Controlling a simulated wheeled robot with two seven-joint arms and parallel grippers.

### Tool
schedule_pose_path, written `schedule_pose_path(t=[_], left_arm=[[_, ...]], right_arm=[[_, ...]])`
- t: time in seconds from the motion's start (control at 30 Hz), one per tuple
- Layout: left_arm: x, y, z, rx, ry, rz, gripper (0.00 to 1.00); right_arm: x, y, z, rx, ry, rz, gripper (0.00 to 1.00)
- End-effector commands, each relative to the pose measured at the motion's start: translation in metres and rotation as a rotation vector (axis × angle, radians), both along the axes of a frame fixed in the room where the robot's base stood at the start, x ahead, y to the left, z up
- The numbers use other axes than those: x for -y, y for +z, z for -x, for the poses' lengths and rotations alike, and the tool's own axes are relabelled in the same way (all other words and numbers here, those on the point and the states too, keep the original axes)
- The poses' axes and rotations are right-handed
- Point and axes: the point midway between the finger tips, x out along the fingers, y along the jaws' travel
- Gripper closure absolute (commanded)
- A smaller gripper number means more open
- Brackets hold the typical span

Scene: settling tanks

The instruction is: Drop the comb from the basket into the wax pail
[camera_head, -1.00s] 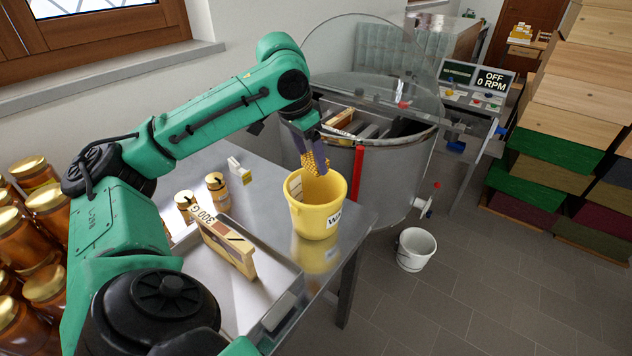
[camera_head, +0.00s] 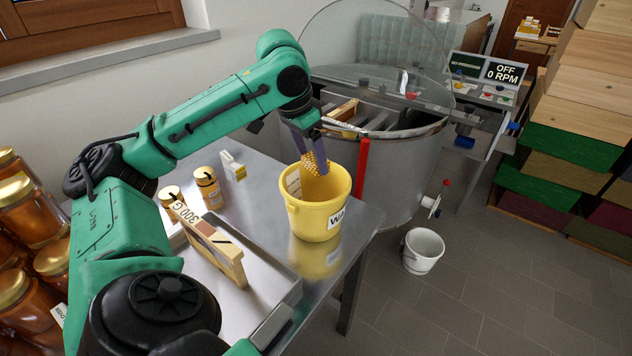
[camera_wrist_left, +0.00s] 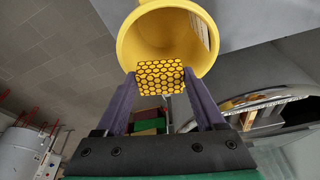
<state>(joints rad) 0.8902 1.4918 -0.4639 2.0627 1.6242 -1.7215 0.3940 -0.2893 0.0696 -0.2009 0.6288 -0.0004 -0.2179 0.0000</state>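My left gripper (camera_head: 313,150) is shut on the comb (camera_head: 316,163), a small yellow block with dark honeycomb cells. The comb is at the mouth of the yellow wax pail (camera_head: 319,222), its lower part overlapping the pail's opening. The pail stands upright near the bench's right corner, its label partly visible. In the left wrist view the comb (camera_wrist_left: 160,76) sits between both fingertips, in front of the open pail (camera_wrist_left: 130,38). I cannot tell how deep in the opening it is. No basket is clearly identifiable. My right gripper is out of view.
A wooden frame (camera_head: 215,250) stands in the metal tray (camera_head: 288,292). Two jars (camera_head: 208,188) are behind it. The steel drum (camera_head: 395,175) with a clear lid is right of the pail. A white bucket (camera_head: 422,250) is on the floor.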

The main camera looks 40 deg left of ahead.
Motion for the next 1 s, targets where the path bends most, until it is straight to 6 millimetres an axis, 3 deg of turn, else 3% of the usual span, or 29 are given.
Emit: schedule_pose_path(t=[0.03,0.07,0.37,0.47,0.7,0.8,1.0], left_arm=[[0.0,0.0,0.0,0.0,0.0,0.0,0.08],[0.0,0.0,0.0,0.0,0.0,0.0,0.0],[0.0,0.006,0.001,0.001,0.0,0.0,0.0],[-0.001,0.023,0.005,0.005,0.001,0.001,0.0],[-0.003,0.095,0.024,0.007,-0.003,0.003,0.0],[-0.005,0.125,0.032,0.003,0.001,-0.001,0.0],[-0.006,0.143,0.039,0.0,0.0,-0.001,0.0]], right_arm=[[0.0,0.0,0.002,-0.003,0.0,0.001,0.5],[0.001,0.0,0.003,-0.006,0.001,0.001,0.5],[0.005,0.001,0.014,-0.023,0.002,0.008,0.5],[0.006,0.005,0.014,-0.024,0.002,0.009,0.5],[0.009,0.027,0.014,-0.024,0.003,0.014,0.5],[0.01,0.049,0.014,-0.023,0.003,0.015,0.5],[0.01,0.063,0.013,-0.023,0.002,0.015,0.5]])
